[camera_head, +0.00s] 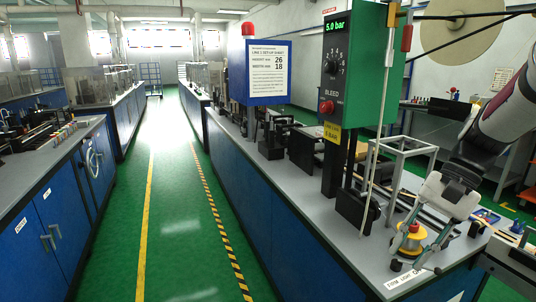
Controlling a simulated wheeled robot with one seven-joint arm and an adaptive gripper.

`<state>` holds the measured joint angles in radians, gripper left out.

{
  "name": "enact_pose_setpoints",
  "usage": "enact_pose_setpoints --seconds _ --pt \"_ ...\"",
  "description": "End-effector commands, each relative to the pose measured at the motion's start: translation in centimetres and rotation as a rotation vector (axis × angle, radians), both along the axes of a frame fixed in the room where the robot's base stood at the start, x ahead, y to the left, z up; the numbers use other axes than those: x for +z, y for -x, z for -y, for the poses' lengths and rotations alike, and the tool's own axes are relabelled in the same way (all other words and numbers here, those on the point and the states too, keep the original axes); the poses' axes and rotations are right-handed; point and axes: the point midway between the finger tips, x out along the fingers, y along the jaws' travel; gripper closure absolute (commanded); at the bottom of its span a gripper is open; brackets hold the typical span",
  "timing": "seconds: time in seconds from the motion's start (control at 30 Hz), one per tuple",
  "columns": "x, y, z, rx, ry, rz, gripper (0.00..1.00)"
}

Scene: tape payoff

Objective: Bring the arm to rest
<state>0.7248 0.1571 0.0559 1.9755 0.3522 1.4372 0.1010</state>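My arm (510,112) comes in from the right edge and reaches down to the left over the grey bench top. My gripper (412,246) is at its end, low over the front right part of the bench. Its two fingers are spread apart, so it looks open. A yellow round piece with a red top (411,240) stands on the bench at the fingertips, between them in the picture. I cannot tell whether the fingers touch it. I see nothing held.
A green control box (352,62) reading 5.0 bar, with a red BLEED button (326,107), stands left of my arm. A white frame (403,150) stands close to the gripper. A large pale reel (460,32) hangs above. The green aisle floor (180,210) is clear.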

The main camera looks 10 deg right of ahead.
Motion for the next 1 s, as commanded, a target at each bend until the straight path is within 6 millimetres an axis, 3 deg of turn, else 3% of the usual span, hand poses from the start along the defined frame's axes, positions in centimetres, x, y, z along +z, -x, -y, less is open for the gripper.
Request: enact_pose_setpoints --seconds 0.03,0.2,0.5,0.73,1.0 --pt "1.1 0.8 -1.7 0.058 0.054 0.029 0.73" --pt "3.1 3.3 -5.9 0.23 0.215 0.131 0.73" --pt "5.3 8.6 -11.0 0.53 0.458 0.373 0.73" --pt "5.7 11.7 -12.9 0.713 0.583 0.567 0.73" --pt "5.6 12.8 -13.5 0.786 0.628 0.655 0.73"
